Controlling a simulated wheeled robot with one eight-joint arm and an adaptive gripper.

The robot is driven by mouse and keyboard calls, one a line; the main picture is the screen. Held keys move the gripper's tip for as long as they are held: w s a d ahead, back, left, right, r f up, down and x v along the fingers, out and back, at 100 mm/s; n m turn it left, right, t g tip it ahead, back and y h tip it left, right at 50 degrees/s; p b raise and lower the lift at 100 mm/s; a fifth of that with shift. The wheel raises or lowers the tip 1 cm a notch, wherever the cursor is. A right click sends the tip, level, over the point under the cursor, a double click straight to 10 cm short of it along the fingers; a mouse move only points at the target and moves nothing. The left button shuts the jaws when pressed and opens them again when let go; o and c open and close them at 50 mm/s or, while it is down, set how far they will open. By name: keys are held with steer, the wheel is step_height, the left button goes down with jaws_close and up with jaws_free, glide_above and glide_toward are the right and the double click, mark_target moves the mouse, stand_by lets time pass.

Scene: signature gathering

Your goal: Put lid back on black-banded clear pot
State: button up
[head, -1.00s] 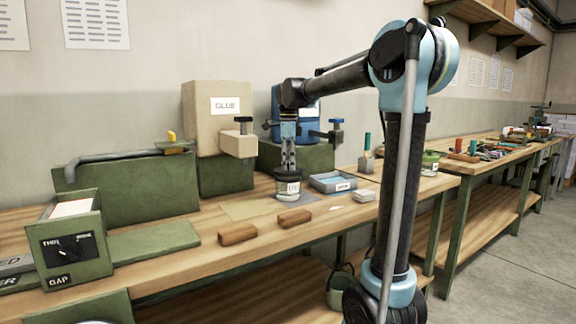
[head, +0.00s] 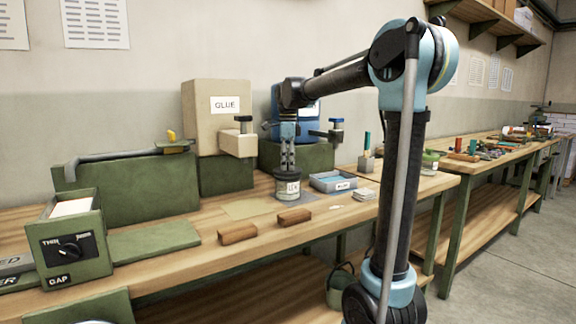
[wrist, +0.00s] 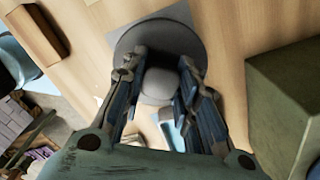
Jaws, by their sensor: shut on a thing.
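The clear pot (head: 288,191) with a dark band and a pale label stands upright on a mat on the near bench. A dark round lid (wrist: 130,42) with a grey knob (wrist: 157,87) fills the middle of the wrist view. My gripper (head: 287,170) points straight down over the pot. In the wrist view its fingers close on either side of the knob. The lid sits at the pot's mouth in the head view; I cannot tell whether it is fully seated. The pot is hidden beneath the lid in the wrist view.
A grey tray (head: 334,182) stands close to the pot's right. Two wooden blocks (head: 238,233) (head: 294,217) lie in front.

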stand_by(0.3)
steer(key=o, duration=0.9)
steer(key=shift+o, duration=0.8)
steer(key=o, duration=0.4)
steer(key=shift+c, duration=0.2)
steer(key=shift+r, duration=3.5)
steer(key=shift+c, duration=0.2)
